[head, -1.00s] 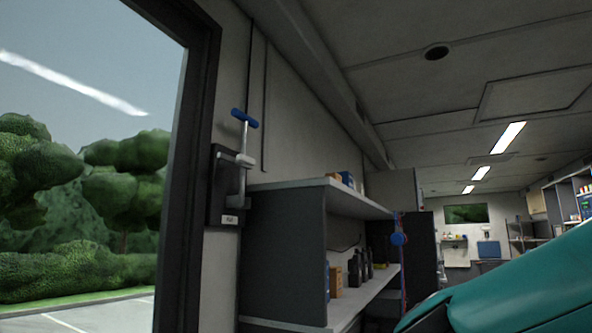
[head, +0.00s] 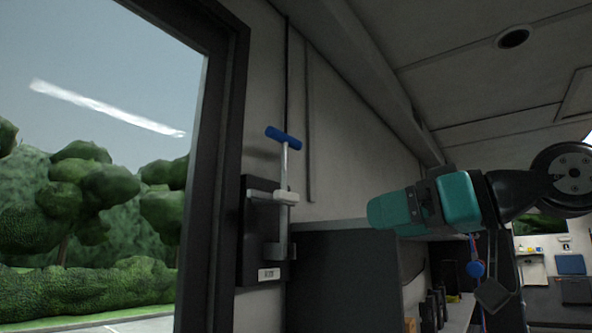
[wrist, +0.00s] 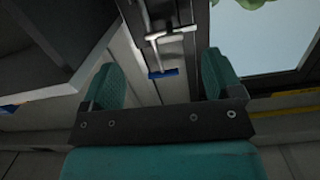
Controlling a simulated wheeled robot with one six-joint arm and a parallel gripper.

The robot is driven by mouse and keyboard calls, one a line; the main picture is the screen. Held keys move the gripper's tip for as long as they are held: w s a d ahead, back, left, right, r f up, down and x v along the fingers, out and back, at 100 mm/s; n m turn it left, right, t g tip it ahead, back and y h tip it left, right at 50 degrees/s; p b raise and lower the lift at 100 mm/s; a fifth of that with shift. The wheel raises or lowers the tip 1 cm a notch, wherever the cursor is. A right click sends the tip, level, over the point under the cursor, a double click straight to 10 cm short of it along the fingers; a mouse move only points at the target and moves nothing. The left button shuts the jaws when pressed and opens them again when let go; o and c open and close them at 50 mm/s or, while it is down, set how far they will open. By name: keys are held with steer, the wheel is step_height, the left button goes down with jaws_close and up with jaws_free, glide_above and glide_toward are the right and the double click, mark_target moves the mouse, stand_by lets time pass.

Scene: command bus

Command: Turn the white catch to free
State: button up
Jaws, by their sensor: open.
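The white catch (head: 272,197) is a short pale bar on a dark wall plate (head: 250,230) beside the window frame. It lies roughly level across the metal shaft of a T-handle with a blue grip (head: 283,138). In the wrist view the catch (wrist: 171,33) shows beyond the fingers, near the top, with the blue grip (wrist: 163,73) below it. My gripper (head: 382,212) is right of the catch in the head view, apart from it. In the wrist view my gripper (wrist: 162,72) is open, its teal fingers spread with nothing held between them.
A grey shelf unit (head: 340,275) stands right of the plate, under my gripper. The dark window frame (head: 222,150) is close on the left. Open air lies between gripper and catch.

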step_height(320, 180, up, 5)
steer(key=n+y, duration=0.1)
steer(key=p, duration=0.8)
glide_toward(291, 195)
steer(key=x, duration=0.8)
steer(key=shift+a, duration=0.2)
steer(key=shift+w+a, duration=0.3)
steer(key=shift+c, duration=0.2)
steer(key=c, duration=0.9)
